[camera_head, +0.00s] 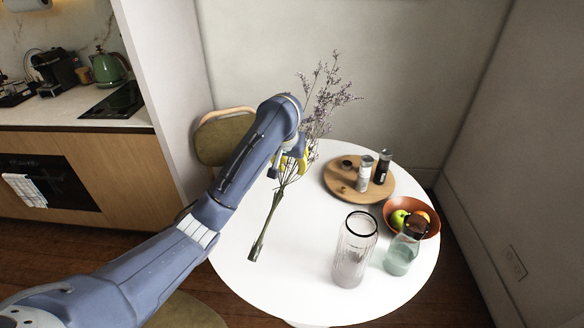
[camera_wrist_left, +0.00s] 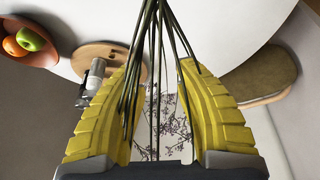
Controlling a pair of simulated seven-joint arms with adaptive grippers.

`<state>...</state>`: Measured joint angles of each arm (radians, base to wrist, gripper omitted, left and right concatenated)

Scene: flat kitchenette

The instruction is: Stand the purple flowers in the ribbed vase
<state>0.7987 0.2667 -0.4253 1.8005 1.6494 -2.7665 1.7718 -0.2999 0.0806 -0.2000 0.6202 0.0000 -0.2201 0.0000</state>
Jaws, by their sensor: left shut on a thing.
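The purple flowers (camera_head: 326,103) are a tall spray of thin stems with small purple blossoms. My left gripper (camera_head: 290,163) is shut on their stems and holds them above the left part of the table, tilted, with blossoms up to the right and stem ends down to the left. In the left wrist view the green stems (camera_wrist_left: 153,50) pass between the yellow fingers (camera_wrist_left: 160,105), with blossoms (camera_wrist_left: 172,130) beyond. The ribbed vase (camera_head: 355,252), clear glass with a dark rim, stands upright near the table's front, right of the stem ends and apart from them. My right gripper is not visible.
A teal-tinted glass carafe (camera_head: 401,257) stands close to the vase's right. A red-brown fruit bowl (camera_head: 430,211) is behind it. A round wooden board (camera_head: 342,186) carries two shakers (camera_head: 373,171). The white table (camera_head: 300,250) is clear left of the vase. A chair (camera_head: 216,143) stands at the back left.

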